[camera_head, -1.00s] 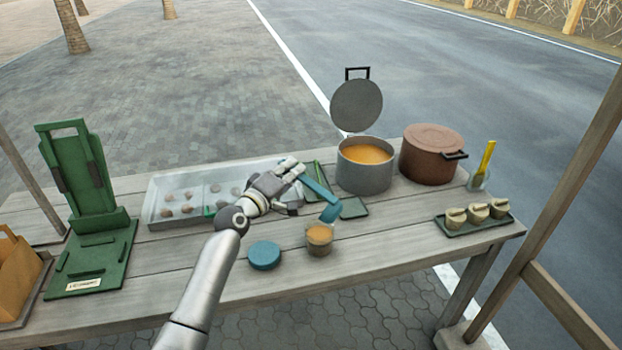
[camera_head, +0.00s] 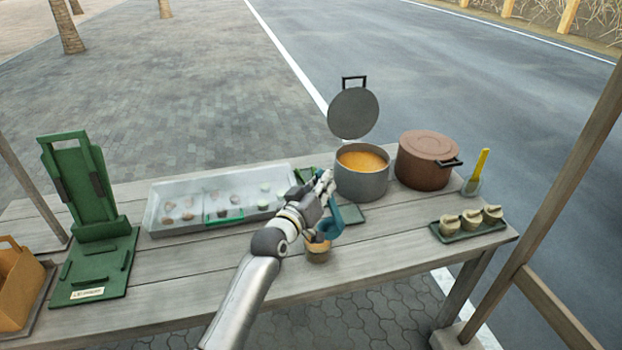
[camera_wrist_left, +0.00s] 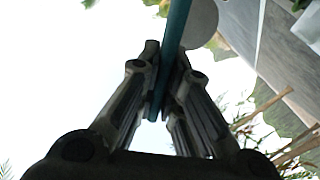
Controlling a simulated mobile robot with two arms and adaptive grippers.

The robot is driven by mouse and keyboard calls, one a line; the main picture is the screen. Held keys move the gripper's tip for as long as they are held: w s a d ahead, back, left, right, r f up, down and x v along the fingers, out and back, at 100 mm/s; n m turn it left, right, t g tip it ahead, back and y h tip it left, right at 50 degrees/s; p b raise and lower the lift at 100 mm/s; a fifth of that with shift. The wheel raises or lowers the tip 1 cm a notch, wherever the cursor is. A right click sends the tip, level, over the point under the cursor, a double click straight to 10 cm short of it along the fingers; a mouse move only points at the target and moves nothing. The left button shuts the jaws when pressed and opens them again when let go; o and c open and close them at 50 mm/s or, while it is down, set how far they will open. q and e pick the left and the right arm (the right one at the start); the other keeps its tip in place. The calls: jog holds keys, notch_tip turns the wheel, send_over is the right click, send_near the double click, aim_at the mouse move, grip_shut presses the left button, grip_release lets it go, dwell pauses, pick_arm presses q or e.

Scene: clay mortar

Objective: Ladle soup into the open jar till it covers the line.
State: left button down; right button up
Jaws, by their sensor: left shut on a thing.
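My left gripper (camera_head: 326,184) is shut on the teal ladle (camera_head: 348,214). The ladle's handle (camera_wrist_left: 174,40) runs between the fingers in the left wrist view. The ladle's lower end is tilted over or against the open jar (camera_head: 318,254), partly hidden by my wrist. The jar stands upright near the table's front and holds orange-brown soup; its line and exact level are too small to tell. The grey pot (camera_head: 362,185) behind it is open, with orange soup (camera_head: 362,161) inside and its lid (camera_head: 353,113) raised behind. My right gripper is not in view.
A brown lidded pot (camera_head: 426,164) stands right of the grey pot. A small green tray (camera_head: 349,214) lies before the grey pot. A shallow clear-walled bin (camera_head: 165,228) and green stand (camera_head: 90,260) are at left.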

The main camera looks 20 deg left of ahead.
pick_arm(q)
jog(key=d+m, duration=0.1)
jog(key=d+m+p, duration=0.1)
jog(key=d, duration=0.1)
jog(key=s+d+f+m, duration=0.1)
jog(key=shift+d+f+m, duration=0.1)
jog(key=shift+d+m, duration=0.25)
jog(key=shift+m, duration=0.05)
jog(key=shift+d+f+m, duration=0.3)
jog(key=shift+d+m, duration=0.3)
jog(key=shift+s, duration=0.1)
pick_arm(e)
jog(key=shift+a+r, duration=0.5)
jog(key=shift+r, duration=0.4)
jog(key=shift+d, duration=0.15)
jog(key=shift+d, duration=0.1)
pick_arm(q)
notch_tip(320, 180, up, 5)
jog(key=p, duration=0.5)
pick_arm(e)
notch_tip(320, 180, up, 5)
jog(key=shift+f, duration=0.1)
